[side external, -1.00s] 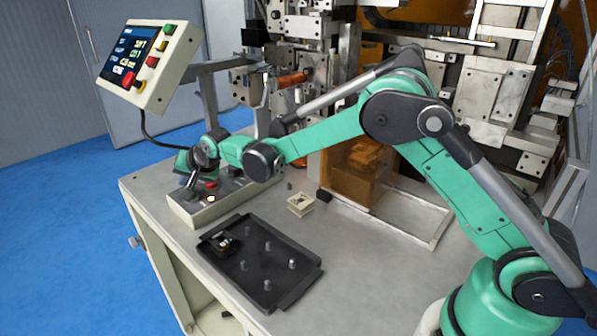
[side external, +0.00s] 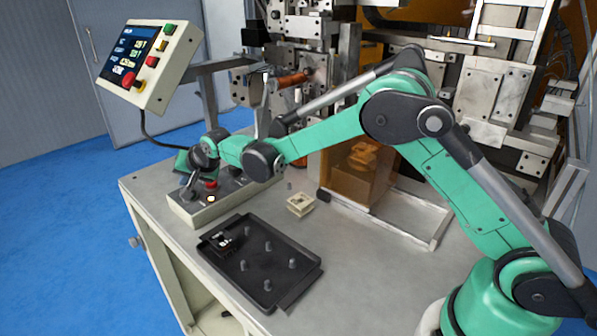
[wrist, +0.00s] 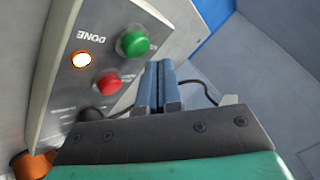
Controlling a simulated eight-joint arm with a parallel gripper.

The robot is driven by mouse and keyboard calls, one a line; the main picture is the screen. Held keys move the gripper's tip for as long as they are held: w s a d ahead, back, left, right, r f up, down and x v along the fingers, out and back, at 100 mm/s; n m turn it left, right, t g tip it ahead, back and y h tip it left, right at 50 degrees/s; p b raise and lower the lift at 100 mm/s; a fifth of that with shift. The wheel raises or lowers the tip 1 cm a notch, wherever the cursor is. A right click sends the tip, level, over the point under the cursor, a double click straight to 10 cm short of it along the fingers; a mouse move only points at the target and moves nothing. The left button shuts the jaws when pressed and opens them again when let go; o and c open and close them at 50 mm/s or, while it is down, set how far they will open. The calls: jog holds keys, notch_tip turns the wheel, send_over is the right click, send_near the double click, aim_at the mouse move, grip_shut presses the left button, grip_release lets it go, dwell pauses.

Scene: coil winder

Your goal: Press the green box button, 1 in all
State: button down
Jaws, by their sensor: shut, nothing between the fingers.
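The control box (side external: 205,208) sits on the table's left side, and its face shows in the wrist view. There the green button (wrist: 133,43) is above and left of my gripper (wrist: 160,66), whose blue fingers are together with nothing between them. A small gap shows between fingers and button in this view; the height gap cannot be judged. The red button (wrist: 107,84) is left of the fingers, and a glowing lamp (wrist: 82,60) stands beside the word DONE. In the side view my wrist hides the green button; the red button (side external: 210,184) shows.
A black knob (wrist: 92,114) is near the gripper base. A tilted panel (side external: 150,65) with a screen and buttons stands behind. A black tray (side external: 262,262) with pegs and a cream bobbin (side external: 300,204) lie on the table. The machine stands at the back.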

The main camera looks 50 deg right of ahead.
jog(key=shift+f, duration=0.1)
jog(key=shift+f, duration=0.35)
